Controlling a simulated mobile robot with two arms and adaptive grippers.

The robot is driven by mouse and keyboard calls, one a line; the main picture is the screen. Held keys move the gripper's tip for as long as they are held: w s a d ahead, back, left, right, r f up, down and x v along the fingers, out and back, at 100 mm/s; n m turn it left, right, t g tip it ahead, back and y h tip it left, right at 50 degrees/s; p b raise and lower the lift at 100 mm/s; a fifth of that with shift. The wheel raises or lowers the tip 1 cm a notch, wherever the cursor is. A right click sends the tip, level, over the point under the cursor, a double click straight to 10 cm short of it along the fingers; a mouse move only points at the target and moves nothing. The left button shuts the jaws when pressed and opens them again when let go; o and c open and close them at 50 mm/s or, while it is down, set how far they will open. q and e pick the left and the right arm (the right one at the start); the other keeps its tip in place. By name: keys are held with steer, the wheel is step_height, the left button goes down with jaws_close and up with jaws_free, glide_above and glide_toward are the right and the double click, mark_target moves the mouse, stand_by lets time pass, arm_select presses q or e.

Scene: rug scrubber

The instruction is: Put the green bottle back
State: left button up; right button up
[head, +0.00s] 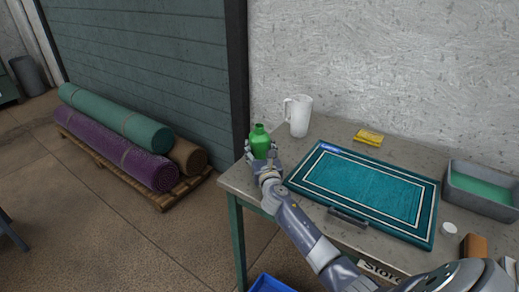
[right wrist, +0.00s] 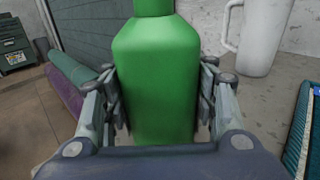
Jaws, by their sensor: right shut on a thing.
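The green bottle (head: 260,141) is upright at the left back corner of the table, to the left of the white pitcher. My right gripper (head: 262,155) is around its lower body. In the right wrist view the bottle (right wrist: 156,75) fills the middle, with the fingers of my right gripper (right wrist: 160,105) closed against both its sides. I cannot tell whether its base touches the tabletop, as the gripper hides it. My left gripper is not in view.
The table (head: 322,137) also holds a white pitcher (head: 299,116), a yellow sponge packet (head: 368,137), a teal rug (head: 362,187), a grey tub (head: 456,191) of green liquid, a white lid (head: 449,228) and a brown block (head: 474,246). Rolled rugs (head: 117,117) lie on a pallet at left.

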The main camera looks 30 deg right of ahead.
steer(key=o, duration=1.4)
steer(key=shift+f, duration=0.1)
steer(key=shift+o, duration=0.2)
steer(key=v, duration=1.2)
